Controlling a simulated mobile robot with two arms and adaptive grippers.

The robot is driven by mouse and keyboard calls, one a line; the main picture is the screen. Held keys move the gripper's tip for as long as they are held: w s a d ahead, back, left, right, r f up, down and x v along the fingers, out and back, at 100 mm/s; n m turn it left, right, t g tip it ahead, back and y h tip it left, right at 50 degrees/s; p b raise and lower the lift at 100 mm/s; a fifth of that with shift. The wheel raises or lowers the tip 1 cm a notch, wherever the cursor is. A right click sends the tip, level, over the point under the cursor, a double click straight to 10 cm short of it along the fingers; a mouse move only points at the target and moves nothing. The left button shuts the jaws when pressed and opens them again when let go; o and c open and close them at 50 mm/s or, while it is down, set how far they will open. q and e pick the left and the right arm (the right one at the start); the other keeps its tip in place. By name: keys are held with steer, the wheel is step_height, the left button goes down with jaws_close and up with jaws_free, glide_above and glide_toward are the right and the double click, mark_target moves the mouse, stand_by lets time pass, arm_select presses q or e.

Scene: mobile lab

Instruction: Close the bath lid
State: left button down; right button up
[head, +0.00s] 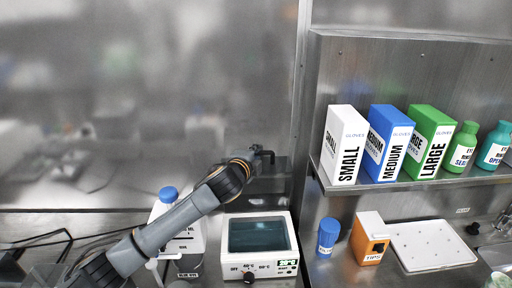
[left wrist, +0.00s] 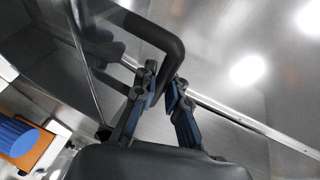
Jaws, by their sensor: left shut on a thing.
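The white water bath (head: 232,262) stands on the bench in the head view, with its dark water showing. Its lid (head: 270,185) is a dark see-through panel, raised behind the bath. The lid's black handle (left wrist: 172,40) is a bent bar at the top of the left wrist view. My left gripper (left wrist: 161,88) is shut on the handle, with the bar between its blue-padded fingers. In the head view my left gripper (head: 262,156) is small and dark at the lid's top edge. My right gripper is not in view.
A blue-capped bottle (head: 168,194) stands left of the bath, beside my left arm. A blue container (head: 328,236), an orange-and-white tips box (head: 370,238) and a white tray (head: 430,246) stand to the right. Glove boxes (head: 388,146) and bottles are on the shelf above.

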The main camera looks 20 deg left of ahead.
arm_select(q)
steer(key=s+d+f+p, duration=0.1)
steer(key=s+d+p, duration=0.2)
steer(key=s, duration=0.6)
steer(key=shift+s+d+f, duration=0.15)
steer(key=shift+s+d, duration=0.05)
steer(key=shift+d, duration=0.55)
steer(key=c, duration=1.4)
jaws_free()
steer(key=shift+o, duration=0.2)
steer(key=shift+s, duration=0.15)
